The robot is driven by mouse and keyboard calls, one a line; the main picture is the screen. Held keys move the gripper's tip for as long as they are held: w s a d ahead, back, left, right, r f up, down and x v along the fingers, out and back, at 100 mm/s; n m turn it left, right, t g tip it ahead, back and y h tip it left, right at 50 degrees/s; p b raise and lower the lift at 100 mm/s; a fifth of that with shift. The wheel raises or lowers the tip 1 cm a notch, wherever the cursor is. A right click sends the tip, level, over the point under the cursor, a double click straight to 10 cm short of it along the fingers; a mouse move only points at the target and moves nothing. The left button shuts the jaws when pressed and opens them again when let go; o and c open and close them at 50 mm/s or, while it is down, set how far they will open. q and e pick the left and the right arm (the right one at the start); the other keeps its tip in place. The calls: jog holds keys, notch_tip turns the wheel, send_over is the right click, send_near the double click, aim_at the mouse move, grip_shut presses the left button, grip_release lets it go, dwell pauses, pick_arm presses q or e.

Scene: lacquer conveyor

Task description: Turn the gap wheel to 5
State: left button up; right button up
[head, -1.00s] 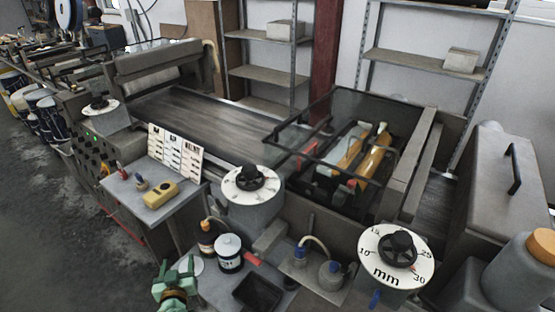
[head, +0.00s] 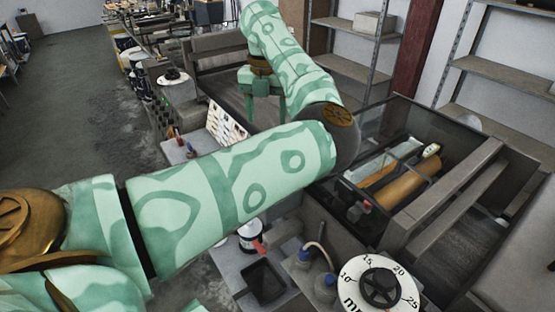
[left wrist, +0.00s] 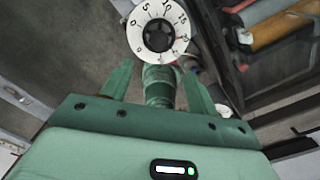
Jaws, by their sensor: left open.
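In the head view a white dial marked mm (head: 351,288) with a black hand wheel (head: 380,286) stands at the lower right. The numbers 10, 15, 20 and 25 show; its lower edge is cut off. My left gripper (head: 265,105) is raised, pointing down, open and empty, well away from that dial. My left arm hides the middle of the bench. In the left wrist view a white numbered dial (left wrist: 138,38) with a black knob (left wrist: 158,36) lies beyond the open fingers, apart from them. Its setting is too small to read surely. My right gripper is not in view.
A glass-walled bin with orange rolls (head: 400,182) stands right of my arm. Another dial (head: 173,77) is far left. Open floor lies at left.

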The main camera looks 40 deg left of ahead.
pick_arm(q)
notch_tip(320, 180, down, 14)
jog(key=b, duration=0.2)
jog(key=shift+f+b, duration=0.2)
jog(key=shift+b, duration=0.2)
jog(key=c, duration=1)
